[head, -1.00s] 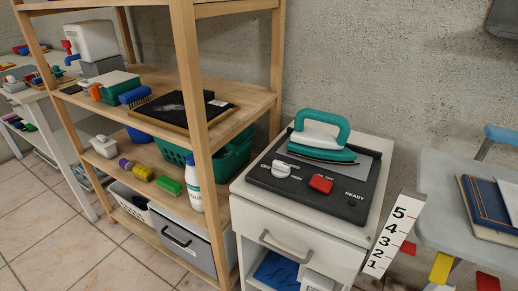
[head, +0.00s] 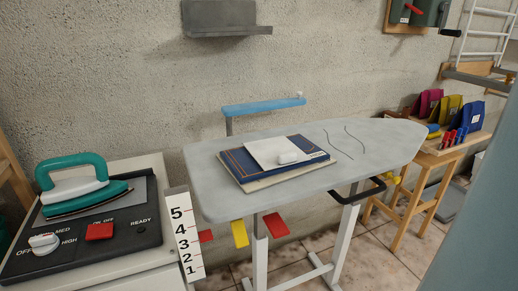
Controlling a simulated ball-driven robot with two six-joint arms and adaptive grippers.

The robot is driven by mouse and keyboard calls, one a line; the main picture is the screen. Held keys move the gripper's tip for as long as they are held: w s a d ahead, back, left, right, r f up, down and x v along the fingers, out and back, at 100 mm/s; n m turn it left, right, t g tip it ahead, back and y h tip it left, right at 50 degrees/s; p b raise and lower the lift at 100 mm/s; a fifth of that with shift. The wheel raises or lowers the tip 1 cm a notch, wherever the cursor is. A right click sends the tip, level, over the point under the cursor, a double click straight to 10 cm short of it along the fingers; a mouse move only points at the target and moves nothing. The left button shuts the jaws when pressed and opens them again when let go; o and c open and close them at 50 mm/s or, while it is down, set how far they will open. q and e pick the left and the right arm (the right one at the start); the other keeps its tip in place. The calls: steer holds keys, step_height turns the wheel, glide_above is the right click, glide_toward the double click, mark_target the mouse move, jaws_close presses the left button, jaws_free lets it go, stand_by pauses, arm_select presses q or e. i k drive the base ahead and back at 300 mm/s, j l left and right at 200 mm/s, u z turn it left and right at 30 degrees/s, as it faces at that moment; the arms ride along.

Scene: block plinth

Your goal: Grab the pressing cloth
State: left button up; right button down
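The ironing board (head: 375,148) stands in the middle of the head view with a flat stack on its left half. On top lies a white flat square (head: 268,151), which looks like the pressing cloth, though I cannot be sure. A small white rounded object (head: 289,157) rests on the square. Under it is a dark blue flat piece with a gold border (head: 245,167), over a beige layer. Neither of my grippers is in view.
A teal iron (head: 85,189) sits on a control panel on the white cabinet (head: 135,255) at left. A numbered strip (head: 183,235) stands between cabinet and board. A light blue narrow arm (head: 262,106) is behind the board. A wooden stand (head: 425,165) with coloured bags is at right.

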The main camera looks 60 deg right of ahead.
mark_target(270, 154)
steer(key=z, duration=1.85)
